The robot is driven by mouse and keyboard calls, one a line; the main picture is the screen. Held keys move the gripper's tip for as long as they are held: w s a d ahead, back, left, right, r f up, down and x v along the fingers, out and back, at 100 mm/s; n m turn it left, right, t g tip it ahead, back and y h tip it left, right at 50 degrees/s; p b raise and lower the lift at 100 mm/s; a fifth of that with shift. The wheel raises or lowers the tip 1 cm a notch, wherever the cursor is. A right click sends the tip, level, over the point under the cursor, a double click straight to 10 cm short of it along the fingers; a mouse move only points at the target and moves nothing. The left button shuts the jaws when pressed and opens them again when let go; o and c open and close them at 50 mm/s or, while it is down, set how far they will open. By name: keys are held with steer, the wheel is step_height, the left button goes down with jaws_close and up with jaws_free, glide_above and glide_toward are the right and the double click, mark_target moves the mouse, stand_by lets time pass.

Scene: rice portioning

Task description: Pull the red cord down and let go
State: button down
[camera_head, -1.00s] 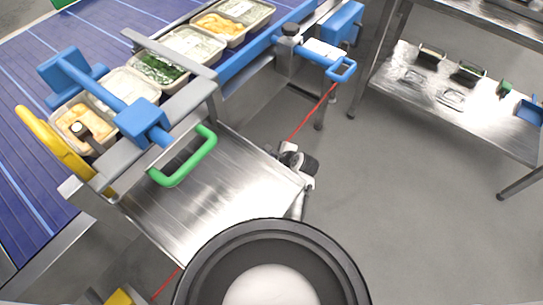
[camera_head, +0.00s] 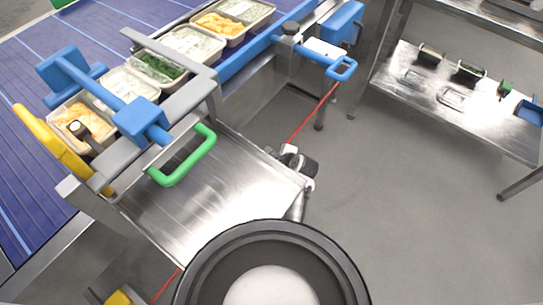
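The thin red cord (camera_head: 316,112) runs slantwise from below the blue loop handle on the conveyor's side down to the right corner of the steel shelf. Its lower length shows again past the shelf's near edge at the bottom left. The shelf hides the stretch between. A small black and white end piece, apparently my gripper (camera_head: 291,151), is at the cord beside the shelf corner. Its fingers are too small to tell open from shut, and I cannot tell whether it touches the cord. My large round arm link at the bottom hides much of the arm behind it.
The steel shelf (camera_head: 215,205) with a green handle (camera_head: 185,158) stands left of the cord. Food trays (camera_head: 82,122) line the blue conveyor (camera_head: 25,150). A steel rack (camera_head: 450,98) stands at the right. The grey floor (camera_head: 410,220) between is clear.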

steer(key=shift+s+f, duration=0.1)
steer(key=shift+f, duration=0.5)
steer(key=shift+r, duration=0.1)
stand_by(0.4)
steer(key=shift+r+p, duration=2.45)
steer(key=shift+p, duration=0.1)
steer(key=shift+r, duration=0.1)
step_height(320, 180, up, 5)
steer(key=p, duration=0.5)
